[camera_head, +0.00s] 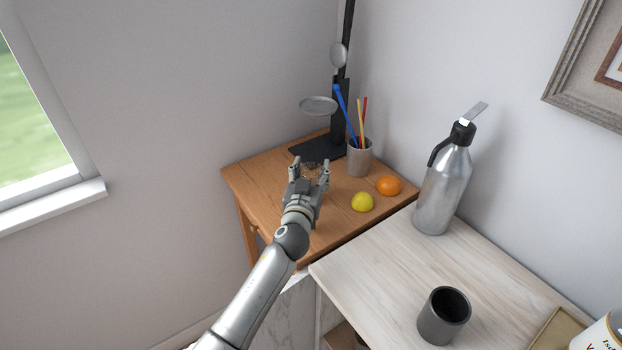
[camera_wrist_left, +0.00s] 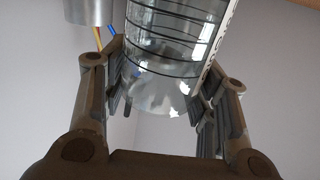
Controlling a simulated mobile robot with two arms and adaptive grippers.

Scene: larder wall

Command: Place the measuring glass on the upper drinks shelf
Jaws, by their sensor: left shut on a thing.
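The measuring glass (camera_wrist_left: 165,55) is clear, with dark ring marks, and sits between the fingers of my left gripper (camera_wrist_left: 165,95) in the left wrist view. The fingers are shut on it from both sides. In the head view my left gripper (camera_head: 309,172) is over the small wooden table (camera_head: 265,190), and the glass shows only faintly at its fingertips (camera_head: 311,166). Whether the glass touches the table cannot be told. I cannot make out the upper drinks shelf in either view. My right gripper is not in view.
A black stand (camera_head: 348,100) with a round dish (camera_head: 318,105) and a pencil cup (camera_head: 359,158) stand behind the gripper. A lemon (camera_head: 362,202) and an orange (camera_head: 389,186) lie to its right. A metal bottle (camera_head: 444,188) and a dark cup (camera_head: 443,315) stand on the pale counter (camera_head: 375,270).

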